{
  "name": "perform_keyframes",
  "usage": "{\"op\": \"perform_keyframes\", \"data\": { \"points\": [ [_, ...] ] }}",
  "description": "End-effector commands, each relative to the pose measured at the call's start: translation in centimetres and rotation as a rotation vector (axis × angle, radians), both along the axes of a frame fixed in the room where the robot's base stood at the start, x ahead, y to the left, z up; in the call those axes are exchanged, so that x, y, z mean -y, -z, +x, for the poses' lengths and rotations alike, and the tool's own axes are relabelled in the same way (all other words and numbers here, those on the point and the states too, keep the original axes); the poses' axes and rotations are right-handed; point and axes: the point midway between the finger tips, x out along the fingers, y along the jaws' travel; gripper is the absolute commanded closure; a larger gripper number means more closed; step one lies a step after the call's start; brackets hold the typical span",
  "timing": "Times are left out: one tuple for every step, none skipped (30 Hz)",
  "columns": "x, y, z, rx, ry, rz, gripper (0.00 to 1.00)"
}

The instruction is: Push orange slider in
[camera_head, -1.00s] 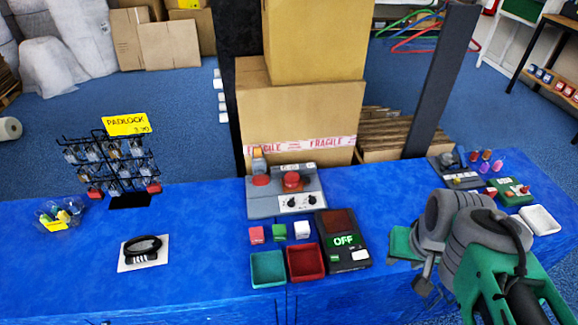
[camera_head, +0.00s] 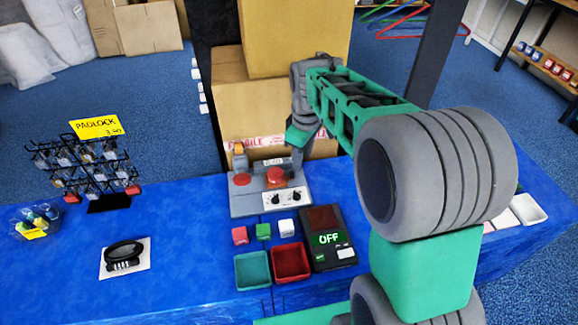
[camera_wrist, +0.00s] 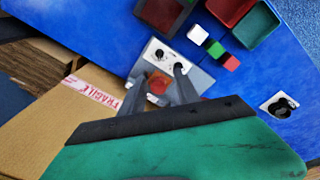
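A grey control box (camera_head: 245,204) stands at the back of the blue table, with a white two-knob panel. It bears a red button (camera_head: 241,179), a larger orange-red button (camera_head: 276,177) and an upright orange piece (camera_head: 239,148) at its back left. I cannot tell for certain which part is the orange slider. My gripper (camera_head: 296,154) is over the box's back right. In the wrist view its two fingers (camera_wrist: 160,72) are apart and empty, with the orange-red button (camera_wrist: 158,84) showing between them. Whether they touch the box is unclear.
In front are small blocks (camera_head: 264,231), teal (camera_head: 252,284) and red (camera_head: 305,276) trays and an OFF device (camera_head: 329,256). Cartons (camera_head: 236,105) stand behind. A padlock rack (camera_head: 108,203) is at left. My arm hides much of the table's right.

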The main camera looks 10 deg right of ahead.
Motion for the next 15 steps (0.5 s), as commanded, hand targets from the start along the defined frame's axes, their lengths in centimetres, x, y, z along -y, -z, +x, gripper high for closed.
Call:
{"op": "perform_keyframes", "data": {
  "points": [
    [-0.1,1.5,2.8,-0.035,-0.119,-0.014,0.62],
    [-0.1,2.5,4.3,-0.049,-0.2,-0.022,0.62],
    [-0.1,4.0,6.2,-0.067,-0.304,-0.03,0.62],
    [-0.1,5.1,7.4,-0.08,-0.376,-0.035,0.62],
    [-0.2,6.2,8.5,-0.089,-0.443,-0.039,0.62],
    [-0.1,7.6,9.7,-0.101,-0.522,-0.042,0.62],
    [-0.1,8.5,10.3,-0.109,-0.575,-0.045,0.62],
    [-0.1,9.4,10.9,-0.115,-0.619,-0.047,0.62],
    [-0.1,10.3,11.5,-0.121,-0.668,-0.048,0.62],
    [-0.1,10.8,11.8,-0.124,-0.696,-0.048,0.62],
    [-0.1,11.2,12.0,-0.126,-0.718,-0.049,0.62],
    [-0.1,11.7,12.2,-0.128,-0.737,-0.049,0.62],
    [-0.1,12.0,12.3,-0.129,-0.745,-0.049,0.62],
    [-0.1,12.3,12.3,-0.131,-0.749,-0.049,0.62],
    [-0.1,12.9,12.3,-0.132,-0.751,-0.049,0.62]
  ]
}}
